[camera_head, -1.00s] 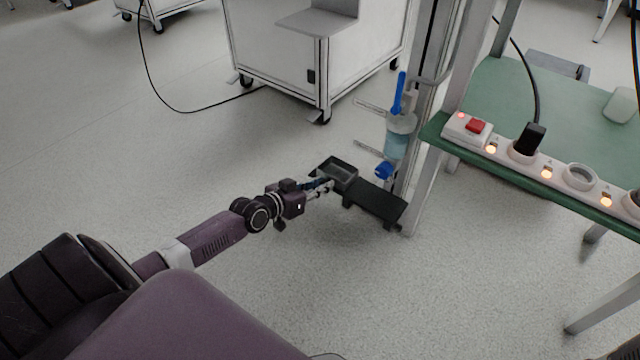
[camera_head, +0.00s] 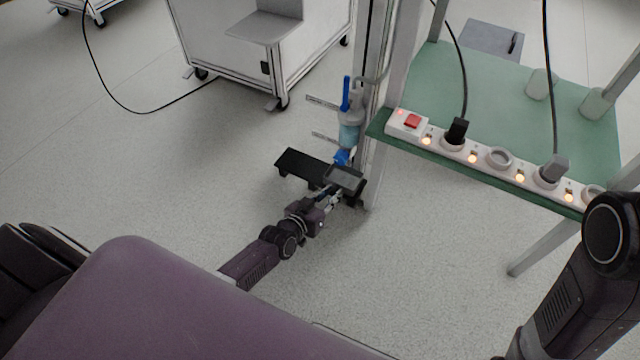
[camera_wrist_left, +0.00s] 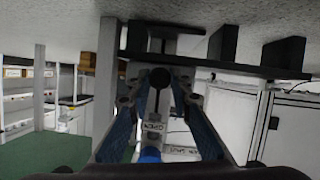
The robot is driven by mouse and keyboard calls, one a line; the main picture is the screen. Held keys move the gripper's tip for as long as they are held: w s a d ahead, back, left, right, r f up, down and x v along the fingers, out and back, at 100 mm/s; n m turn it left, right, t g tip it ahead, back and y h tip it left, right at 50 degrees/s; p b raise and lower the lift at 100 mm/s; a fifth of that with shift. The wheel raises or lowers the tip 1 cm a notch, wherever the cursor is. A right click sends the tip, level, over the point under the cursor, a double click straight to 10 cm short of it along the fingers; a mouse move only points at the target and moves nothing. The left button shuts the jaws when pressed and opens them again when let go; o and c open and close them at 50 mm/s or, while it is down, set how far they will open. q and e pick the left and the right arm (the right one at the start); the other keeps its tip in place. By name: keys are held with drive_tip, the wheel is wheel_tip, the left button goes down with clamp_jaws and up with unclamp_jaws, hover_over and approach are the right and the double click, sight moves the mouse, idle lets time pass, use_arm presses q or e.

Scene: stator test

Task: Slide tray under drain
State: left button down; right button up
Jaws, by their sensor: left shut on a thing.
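The tray (camera_head: 346,178) is a small, shallow dark box at the right end of a low black stand (camera_head: 296,165) on the floor. My left gripper (camera_head: 334,197) is shut on the tray's near side. The drain's blue valve (camera_head: 342,157) hangs under a clear, bluish filter bowl (camera_head: 349,134), just above the tray's far edge in the picture. In the left wrist view, which is upside down, the gripper's blue fingers (camera_wrist_left: 160,85) reach toward the black stand, with the bowl's labelled body behind. My right gripper is out of view.
A metal post (camera_head: 377,160) stands right beside the tray. A green-topped table (camera_head: 480,90) with a power strip (camera_head: 498,157) is to the right. A white wheeled cabinet (camera_head: 250,50) is behind. The floor left of the stand is open.

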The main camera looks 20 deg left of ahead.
use_arm(q)
drive_tip(key=shift+d, duration=0.4)
drive_tip(key=c, duration=1.7)
unclamp_jaws()
drive_tip(key=shift+d, duration=0.15)
drive_tip(key=shift+c, duration=0.2)
drive_tip(key=shift+s, duration=0.15)
drive_tip(key=v, duration=1.2)
